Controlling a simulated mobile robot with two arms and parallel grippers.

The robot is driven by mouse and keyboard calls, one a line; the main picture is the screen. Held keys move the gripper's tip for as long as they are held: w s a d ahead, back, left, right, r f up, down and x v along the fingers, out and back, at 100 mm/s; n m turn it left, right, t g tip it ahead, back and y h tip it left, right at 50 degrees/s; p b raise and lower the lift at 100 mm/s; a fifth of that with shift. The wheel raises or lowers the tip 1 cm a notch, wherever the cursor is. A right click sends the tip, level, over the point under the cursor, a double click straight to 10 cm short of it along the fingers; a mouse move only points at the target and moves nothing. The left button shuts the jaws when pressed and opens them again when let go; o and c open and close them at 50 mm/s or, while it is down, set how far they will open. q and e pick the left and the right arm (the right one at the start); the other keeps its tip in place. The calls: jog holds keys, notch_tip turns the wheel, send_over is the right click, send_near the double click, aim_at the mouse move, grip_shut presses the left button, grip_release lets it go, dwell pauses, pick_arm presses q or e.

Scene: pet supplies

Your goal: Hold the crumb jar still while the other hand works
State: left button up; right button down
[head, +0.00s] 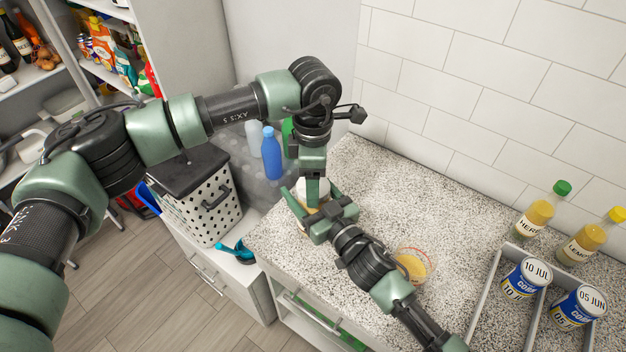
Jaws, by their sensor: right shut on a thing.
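The crumb jar (323,187) stands on the speckled counter near its far left part, mostly hidden behind my grippers. A white top and a little tan below it show. My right gripper (312,207) comes from the lower right and is shut on the jar from the side, one finger showing on its left. My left gripper (312,190) points down from above, over the white top. Its fingers overlap the jar in this view, and I cannot tell whether they are open, shut or touching it.
A glass bowl (428,263) with yellowish contents stands beside my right forearm. A grey tray (487,292) with two labelled cans is at the right, with two bottles (537,212) behind. A blue bottle (271,155) stands behind the jar. The counter's back middle is clear.

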pick_arm(q)
jog(key=o, duration=1.6)
jog(key=shift+c, duration=0.2)
jog(key=shift+r, duration=0.1)
notch_tip(320, 180, up, 4)
jog(key=shift+r, duration=0.15)
jog(key=shift+c, duration=0.4)
jog(key=m, duration=0.2)
jog(key=r+m, duration=0.1)
jog(key=m, duration=0.4)
jog(key=shift+r, duration=0.3)
jog(key=m, duration=0.2)
jog(key=r+m, duration=0.1)
jog(key=m, duration=0.5)
jog(key=shift+r+m, duration=0.35)
jog(key=shift+m, duration=0.05)
jog(key=shift+f, duration=3.95)
